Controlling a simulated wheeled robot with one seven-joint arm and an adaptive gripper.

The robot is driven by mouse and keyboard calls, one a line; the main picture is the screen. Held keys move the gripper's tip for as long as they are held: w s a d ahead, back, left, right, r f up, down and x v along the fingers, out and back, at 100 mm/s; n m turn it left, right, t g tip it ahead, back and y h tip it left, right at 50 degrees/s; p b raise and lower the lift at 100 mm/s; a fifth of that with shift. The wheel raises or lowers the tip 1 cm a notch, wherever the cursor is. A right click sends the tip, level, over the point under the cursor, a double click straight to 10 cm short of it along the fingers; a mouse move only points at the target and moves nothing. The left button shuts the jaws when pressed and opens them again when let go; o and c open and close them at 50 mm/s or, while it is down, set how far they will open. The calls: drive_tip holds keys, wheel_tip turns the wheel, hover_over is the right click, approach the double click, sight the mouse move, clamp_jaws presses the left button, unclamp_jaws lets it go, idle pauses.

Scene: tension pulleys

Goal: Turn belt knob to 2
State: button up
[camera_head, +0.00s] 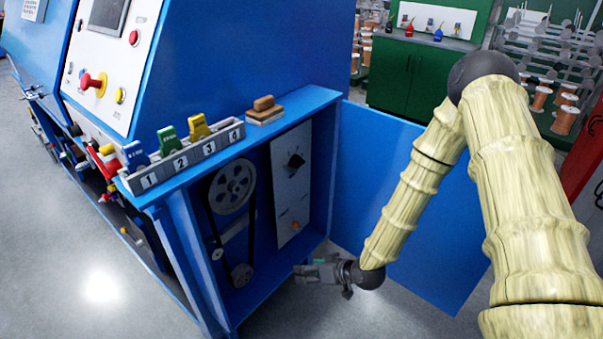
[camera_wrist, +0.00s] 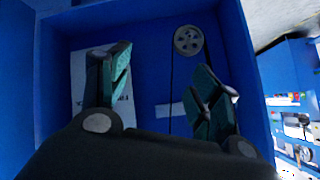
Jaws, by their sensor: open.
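A black knob (camera_head: 296,160) sits on the upper part of a white panel (camera_head: 288,195) inside the open blue cabinet. A small orange-red button or light is lower on that panel. In the wrist view the white panel (camera_wrist: 83,68) is at the left, partly behind a finger; I cannot make out the knob there. My gripper (camera_head: 299,270) is low in front of the cabinet opening, below and apart from the knob. In the wrist view my gripper (camera_wrist: 163,62) has its two teal-padded fingers spread wide, with nothing between them.
A large pulley (camera_head: 232,187) with a belt runs to a smaller pulley (camera_head: 241,275) left of the panel. The cabinet's blue door (camera_head: 400,190) stands open to the right. A numbered rack (camera_head: 185,160) with colored tags and a wooden-handled block (camera_head: 264,108) sit on the ledge above.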

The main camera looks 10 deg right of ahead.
drive_tip(key=w+d+r+n+t+y+b, duration=0.2)
drive_tip(key=w+d+r+t+b, duration=0.15)
drive_tip(key=w+r, duration=0.55)
drive_tip(key=n+t+y+b, duration=0.2)
drive_tip(key=n+t+y, duration=0.1)
approach(301, 165)
drive_tip(key=x, duration=1)
drive_tip(key=shift+d+b, duration=0.1)
drive_tip(key=shift+b, duration=0.25)
drive_tip(key=c, duration=1)
